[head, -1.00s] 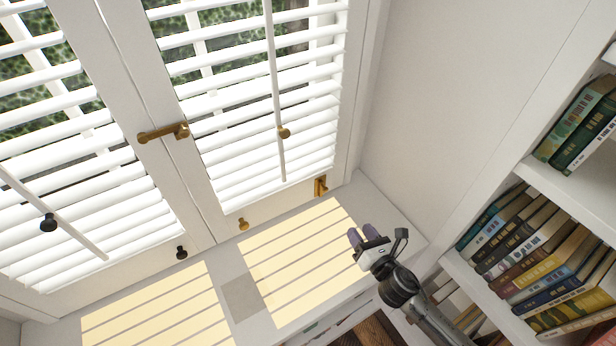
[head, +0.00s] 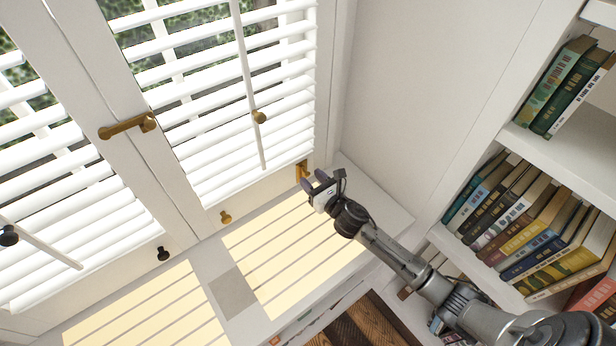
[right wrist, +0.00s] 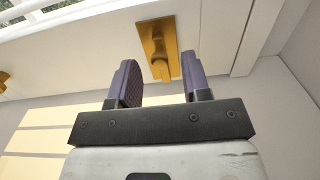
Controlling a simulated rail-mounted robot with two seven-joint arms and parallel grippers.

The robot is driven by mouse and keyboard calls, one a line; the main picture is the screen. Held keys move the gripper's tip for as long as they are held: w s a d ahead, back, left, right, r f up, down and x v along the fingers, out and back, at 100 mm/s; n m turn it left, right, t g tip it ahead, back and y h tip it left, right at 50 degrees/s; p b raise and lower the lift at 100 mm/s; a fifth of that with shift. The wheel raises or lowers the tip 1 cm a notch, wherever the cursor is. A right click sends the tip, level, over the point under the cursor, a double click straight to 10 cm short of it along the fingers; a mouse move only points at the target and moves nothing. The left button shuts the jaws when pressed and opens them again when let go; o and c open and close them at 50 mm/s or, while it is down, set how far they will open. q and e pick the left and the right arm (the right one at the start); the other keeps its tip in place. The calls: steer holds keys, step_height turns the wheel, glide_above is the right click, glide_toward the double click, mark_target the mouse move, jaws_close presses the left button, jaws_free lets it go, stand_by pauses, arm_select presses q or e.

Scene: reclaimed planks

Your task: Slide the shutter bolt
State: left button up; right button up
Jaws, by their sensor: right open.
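The white louvred shutters (head: 172,190) are shut side by side in the window frame. A small brass bolt (head: 302,170) on a plate sits at the right shutter's lower right corner. In the right wrist view the brass bolt (right wrist: 158,45) has a knob at its lower end. My right gripper (head: 315,182) is open, with purple finger pads, right by this bolt and partly in front of it. In the right wrist view my right gripper (right wrist: 157,68) has the bolt's knob between and beyond its fingers, apparently untouched. My left gripper is out of view.
A brass latch (head: 127,126) spans the shutters' meeting stiles. A brass knob (head: 225,217) and a dark knob (head: 163,254) sit on the lower rails. The sunlit sill (head: 385,222) is clear. A bookshelf (head: 560,165) full of books stands at right.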

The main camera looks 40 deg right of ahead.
steer(key=shift+w, duration=1.2)
steer(key=shift+c, duration=0.2)
jaws_close()
